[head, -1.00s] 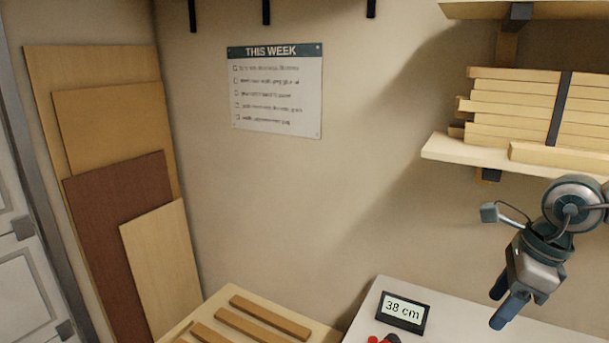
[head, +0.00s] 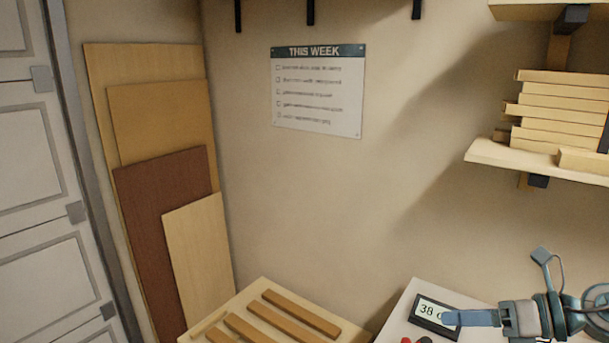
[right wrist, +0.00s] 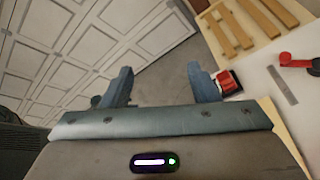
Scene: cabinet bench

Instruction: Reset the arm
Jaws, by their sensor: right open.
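My right gripper (head: 462,318) is at the lower right of the head view. Its arm comes in from the right edge and its blue fingers point left, in front of the "38 cm" display (head: 428,309), hiding part of it. In the right wrist view the right gripper (right wrist: 160,78) has its two blue fingers spread wide with nothing between them; beyond the gap is grey floor. My left arm and gripper are in neither view.
A white bench (head: 395,322) is below the gripper. Left of it, a wooden top (head: 262,290) bears several wooden strips. The right wrist view shows a red object (right wrist: 226,80) near the right finger and a grey ruler (right wrist: 283,86). A shelf (head: 500,156) holds boards above.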

